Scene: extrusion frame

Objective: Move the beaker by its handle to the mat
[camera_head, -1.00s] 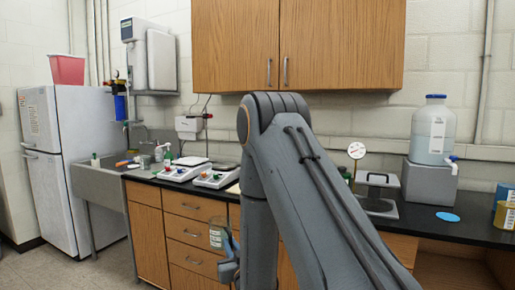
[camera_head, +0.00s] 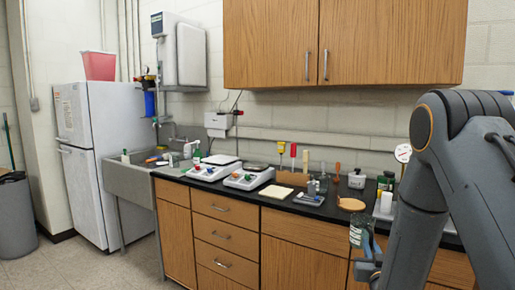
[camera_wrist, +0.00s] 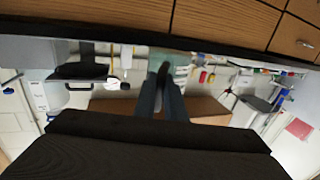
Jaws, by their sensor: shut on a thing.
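The clear glass beaker (camera_head: 360,236) hangs at the front of the counter, at the lower right of the head view. My gripper (camera_head: 372,254) is shut on it at its side, partly hidden by my arm. In the wrist view my gripper's dark fingers (camera_wrist: 161,75) are together, with the greenish clear beaker (camera_wrist: 182,72) just beyond them; its handle is not clear. A square cream mat-like sheet (camera_head: 276,191) lies flat on the counter. I cannot tell whether it is the task's mat. The blue disc seen earlier is out of the head view.
The black counter (camera_head: 258,203) carries scales (camera_head: 249,178), a wooden rack (camera_head: 292,178), a round orange-brown piece (camera_head: 351,204) and small bottles. The sink (camera_head: 150,178) and fridge (camera_head: 90,150) stand left. Bare floor lies before the fridge.

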